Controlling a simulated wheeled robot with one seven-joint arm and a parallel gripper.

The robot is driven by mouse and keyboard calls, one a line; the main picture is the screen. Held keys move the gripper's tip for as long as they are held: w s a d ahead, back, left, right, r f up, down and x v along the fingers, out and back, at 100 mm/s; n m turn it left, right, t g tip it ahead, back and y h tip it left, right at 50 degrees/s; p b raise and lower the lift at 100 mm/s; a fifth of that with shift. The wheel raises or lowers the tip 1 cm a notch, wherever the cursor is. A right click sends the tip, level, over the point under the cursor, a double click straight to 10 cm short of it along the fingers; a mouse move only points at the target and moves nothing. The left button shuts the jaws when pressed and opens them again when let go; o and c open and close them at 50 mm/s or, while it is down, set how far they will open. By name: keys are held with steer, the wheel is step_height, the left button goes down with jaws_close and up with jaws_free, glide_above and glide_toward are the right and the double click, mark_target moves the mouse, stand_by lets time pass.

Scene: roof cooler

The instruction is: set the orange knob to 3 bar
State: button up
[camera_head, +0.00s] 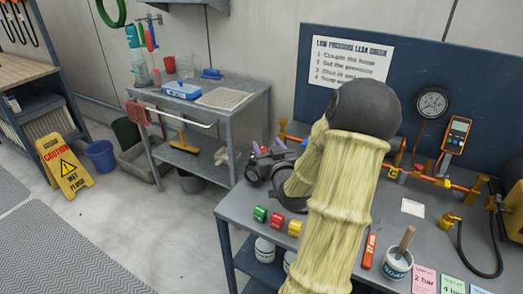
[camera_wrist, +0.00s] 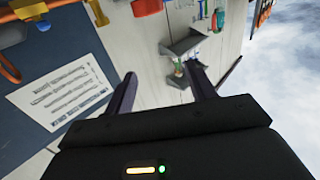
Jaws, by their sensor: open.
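I cannot make out the orange knob for certain; my arm covers the middle of the bench in the head view. A round pressure gauge (camera_head: 432,103) is on the blue back panel, its reading too small to tell. Orange pipework (camera_head: 436,181) runs below it. In the wrist view an orange-red cylindrical part (camera_wrist: 147,7) shows at the top edge, and orange tubing (camera_wrist: 10,72) at the left; I cannot tell whether either is the knob. My gripper (camera_wrist: 162,88) is open with nothing between its fingers. In the head view it is left of my forearm, above the bench.
The grey bench (camera_head: 236,207) holds green, red (camera_head: 277,220) and yellow caps, an orange-handled tool (camera_head: 369,251), a white pot (camera_head: 397,265) and cards reading bar values (camera_head: 424,280). An instruction sheet (camera_head: 350,65) hangs behind. A side table (camera_head: 245,103) stands left, with floor between.

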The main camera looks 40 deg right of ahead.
mark_target(263, 152)
step_height(263, 152, down, 6)
steer(key=f+b, duration=0.1)
steer(key=x, duration=0.5)
steer(key=r+x, duration=0.1)
steer(key=x, duration=0.1)
steer(key=shift+w+d+p, duration=0.1)
steer(key=shift+w+p, duration=0.15)
steer(key=shift+p, duration=0.05)
steer(key=shift+c, duration=0.3)
steer(key=shift+f, duration=0.1)
steer(key=c, duration=0.9)
